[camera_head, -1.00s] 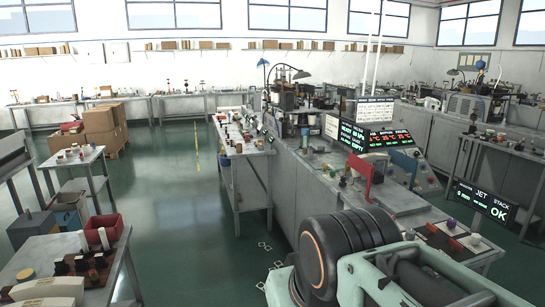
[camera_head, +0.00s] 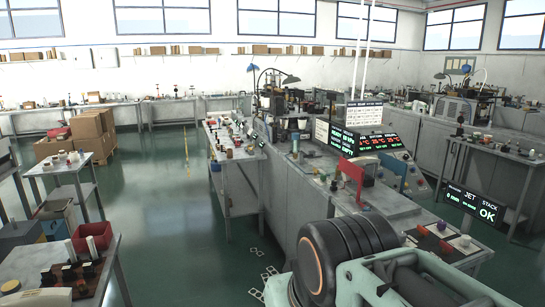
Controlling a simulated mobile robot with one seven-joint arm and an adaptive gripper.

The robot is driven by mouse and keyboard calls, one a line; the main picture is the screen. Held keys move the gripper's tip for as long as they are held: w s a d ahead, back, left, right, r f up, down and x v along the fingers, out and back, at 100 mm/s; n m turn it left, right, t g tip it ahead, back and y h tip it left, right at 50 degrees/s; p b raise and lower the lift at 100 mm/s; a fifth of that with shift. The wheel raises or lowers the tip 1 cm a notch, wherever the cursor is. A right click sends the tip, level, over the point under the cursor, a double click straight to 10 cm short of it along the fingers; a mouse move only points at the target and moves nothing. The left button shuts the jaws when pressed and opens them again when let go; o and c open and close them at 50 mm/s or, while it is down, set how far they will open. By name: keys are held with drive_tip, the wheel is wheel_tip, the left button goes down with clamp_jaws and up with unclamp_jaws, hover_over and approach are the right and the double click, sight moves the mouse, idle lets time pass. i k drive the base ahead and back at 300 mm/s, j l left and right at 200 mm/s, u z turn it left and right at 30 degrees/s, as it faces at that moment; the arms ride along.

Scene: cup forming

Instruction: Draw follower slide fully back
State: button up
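The forming machine stands on a long grey bench (camera_head: 390,199) right of centre in the head view. A red upright part (camera_head: 351,172) and a blue-grey upright part (camera_head: 391,176) rise from its bench top, with small knobs near them. I cannot tell which part is the follower slide at this distance, nor its position. My mint-green and black arm links fill the bottom right and hide the near end of the bench. My gripper is not in view.
A lit readout panel (camera_head: 369,142) stands on the bench, and a "JET STACK OK" sign (camera_head: 472,204) stands at its right. A side table (camera_head: 232,153) with small parts is left of the bench. Cardboard boxes (camera_head: 88,134) are stacked far left. Green floor between is open.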

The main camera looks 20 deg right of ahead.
sight(369, 181)
drive_tip(key=i+z, duration=0.1)
drive_tip(key=z, duration=0.25)
drive_tip(key=i+z, duration=0.15)
drive_tip(key=z, duration=0.15)
drive_tip(key=i+z, duration=0.1)
drive_tip(key=z, duration=0.25)
drive_tip(key=i+j+z, duration=0.15)
drive_tip(key=i+z, duration=0.15)
drive_tip(key=i+j+z, duration=0.25)
drive_tip(key=i, duration=0.25)
drive_tip(key=i+j+z, duration=0.25)
drive_tip(key=i+j, duration=1)
drive_tip(key=j, duration=0.1)
